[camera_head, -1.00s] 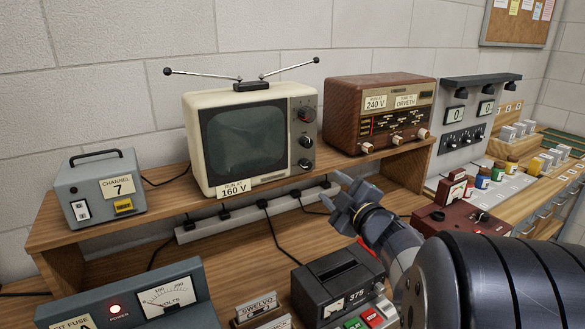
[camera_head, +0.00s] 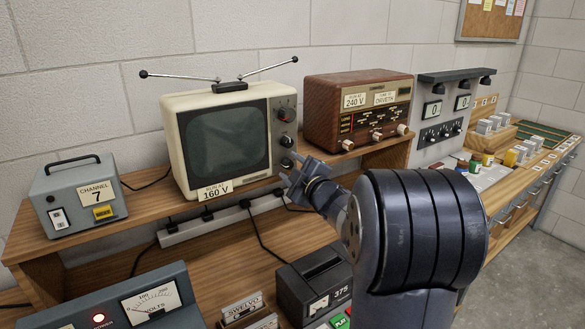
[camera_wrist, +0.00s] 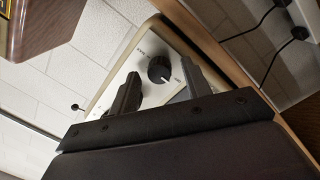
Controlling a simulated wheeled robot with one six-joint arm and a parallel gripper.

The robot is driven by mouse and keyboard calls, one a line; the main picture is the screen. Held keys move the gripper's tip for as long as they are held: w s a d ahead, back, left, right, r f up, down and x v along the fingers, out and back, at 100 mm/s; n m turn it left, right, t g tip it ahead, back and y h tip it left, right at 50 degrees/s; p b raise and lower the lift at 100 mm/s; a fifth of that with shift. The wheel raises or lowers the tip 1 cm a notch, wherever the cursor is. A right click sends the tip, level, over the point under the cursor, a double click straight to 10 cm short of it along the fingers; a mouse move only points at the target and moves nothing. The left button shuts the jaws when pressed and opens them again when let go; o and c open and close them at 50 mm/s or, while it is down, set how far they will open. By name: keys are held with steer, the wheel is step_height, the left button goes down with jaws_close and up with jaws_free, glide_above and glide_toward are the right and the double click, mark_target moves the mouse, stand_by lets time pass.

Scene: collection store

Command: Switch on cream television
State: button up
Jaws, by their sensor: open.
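The cream television (camera_head: 179,151) stands on the wooden shelf with a dark screen (camera_head: 224,139) and a "RUN AT 160 V" label below it. Its right-hand panel carries dark knobs, the top one (camera_head: 286,114) clear to see. My gripper (camera_head: 288,172) is just in front of the panel's lower right, near the lowest knob, which it partly hides. In the wrist view the open jaws (camera_wrist: 160,90) point at the pale panel, with one black knob (camera_wrist: 160,70) seen between and just beyond the fingertips. I cannot tell whether the jaws touch it.
A brown wooden radio (camera_head: 358,92) stands right of the television. A grey channel box (camera_head: 78,195) is at left. A power strip (camera_head: 215,225) with cables runs below the shelf. A voltmeter unit (camera_head: 150,299) and a dark "375" device (camera_head: 316,276) stand lower in front.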

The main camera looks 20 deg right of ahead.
steer(key=c, duration=1)
steer(key=shift+r+m+p, duration=0.1)
steer(key=shift+m+p, duration=0.3)
steer(key=shift+p, duration=0.05)
steer(key=m+p, duration=0.2)
steer(key=shift+r+m+p, duration=0.15)
steer(key=shift+m+p, duration=0.15)
steer(key=shift+m, duration=0.1)
steer(key=m+p, duration=0.4)
steer(key=shift+g, duration=0.3)
steer(key=m+p, duration=0.3)
steer(key=m, duration=0.1)
steer(key=shift+d, duration=0.1)
steer(key=shift+m+y+p, duration=0.4)
steer(key=shift+m+p, duration=0.45)
steer(key=shift+m, duration=0.35)
